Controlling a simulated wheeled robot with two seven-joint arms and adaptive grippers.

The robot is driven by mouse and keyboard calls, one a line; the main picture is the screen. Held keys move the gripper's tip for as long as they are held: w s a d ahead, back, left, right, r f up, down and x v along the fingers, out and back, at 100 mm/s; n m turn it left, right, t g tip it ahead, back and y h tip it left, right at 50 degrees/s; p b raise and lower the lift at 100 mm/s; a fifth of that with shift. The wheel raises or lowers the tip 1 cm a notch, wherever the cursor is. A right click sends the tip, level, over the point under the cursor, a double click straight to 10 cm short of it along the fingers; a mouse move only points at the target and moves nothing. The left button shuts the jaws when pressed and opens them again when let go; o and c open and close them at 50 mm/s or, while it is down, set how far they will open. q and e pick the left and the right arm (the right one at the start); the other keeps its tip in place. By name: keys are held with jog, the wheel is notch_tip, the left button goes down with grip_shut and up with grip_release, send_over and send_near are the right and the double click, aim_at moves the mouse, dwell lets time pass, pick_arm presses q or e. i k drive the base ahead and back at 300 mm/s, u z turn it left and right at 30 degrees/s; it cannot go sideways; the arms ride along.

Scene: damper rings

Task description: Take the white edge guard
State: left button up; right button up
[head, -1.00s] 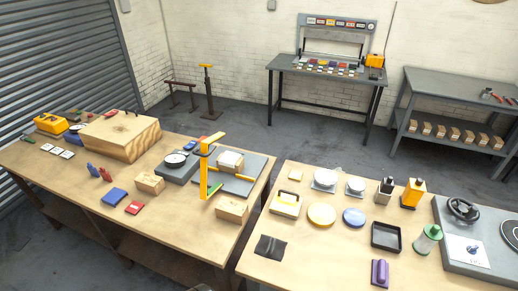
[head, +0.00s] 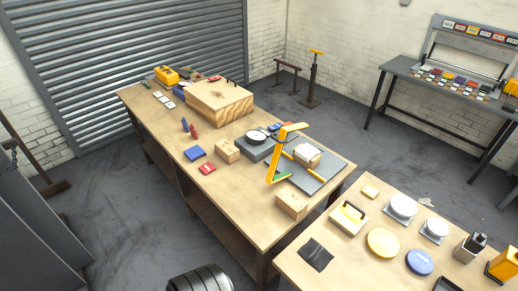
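I cannot pick out a white edge guard for certain. Small flat white pieces (head: 158,98) lie in a row at the far left of the long wooden table (head: 150,118), near a yellow case (head: 166,75). A pale block with a whitish top (head: 307,154) sits on a grey plate (head: 325,178) beside a yellow upright frame (head: 275,160). Both are too small to tell in detail. Neither gripper is in view. A dark ribbed rounded part at the bottom edge seems to be mine.
A second table (head: 290,262) at lower right holds discs and a black cloth (head: 316,254).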

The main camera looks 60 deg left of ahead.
aim_at(306, 151)
jog(key=u, duration=2.15)
